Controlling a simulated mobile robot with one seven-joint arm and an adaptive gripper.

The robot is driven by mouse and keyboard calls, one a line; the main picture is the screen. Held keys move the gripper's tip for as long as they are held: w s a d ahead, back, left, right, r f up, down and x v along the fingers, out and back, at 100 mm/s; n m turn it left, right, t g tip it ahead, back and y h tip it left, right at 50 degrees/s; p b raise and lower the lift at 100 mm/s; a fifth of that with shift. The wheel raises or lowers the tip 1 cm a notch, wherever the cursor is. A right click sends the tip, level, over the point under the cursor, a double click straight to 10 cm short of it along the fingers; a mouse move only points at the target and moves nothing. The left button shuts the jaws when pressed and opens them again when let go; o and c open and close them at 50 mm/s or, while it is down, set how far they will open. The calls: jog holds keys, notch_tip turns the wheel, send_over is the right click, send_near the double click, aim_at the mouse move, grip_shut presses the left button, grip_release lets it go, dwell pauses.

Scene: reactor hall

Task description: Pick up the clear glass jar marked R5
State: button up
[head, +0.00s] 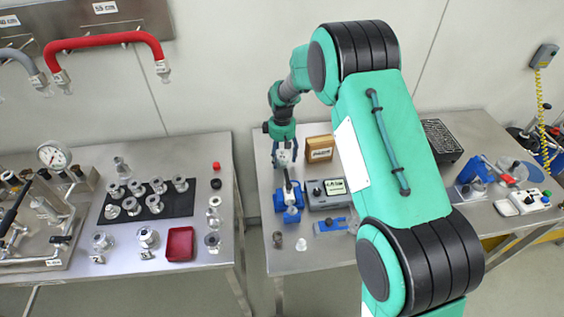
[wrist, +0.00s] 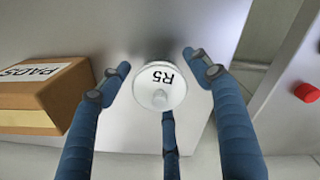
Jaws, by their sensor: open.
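The jar marked R5 (wrist: 160,84) shows in the wrist view as a round, pale lid with black "R5" lettering and a small knob. It stands upright on the steel table, seen from above; its glass body is mostly hidden under the lid. My gripper (wrist: 157,62) is open, its blue fingers spread around the lid with gaps on both sides. A third finger shows below the lid. In the head view my gripper (head: 284,153) points down over the left part of the middle table; I cannot clearly make out the jar there.
A brown PADS box (wrist: 42,95) is close on the left in the wrist view and also shows in the head view (head: 320,149). A blue device (head: 290,194) and a grey meter (head: 327,193) stand nearby. A gap separates the left table (head: 215,255), which holds many metal fittings.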

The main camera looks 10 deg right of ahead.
dwell(0.4)
grip_shut()
jog(key=shift+r, duration=0.1)
jog(key=shift+r+p, duration=0.65)
jog(key=shift+r, duration=4.3)
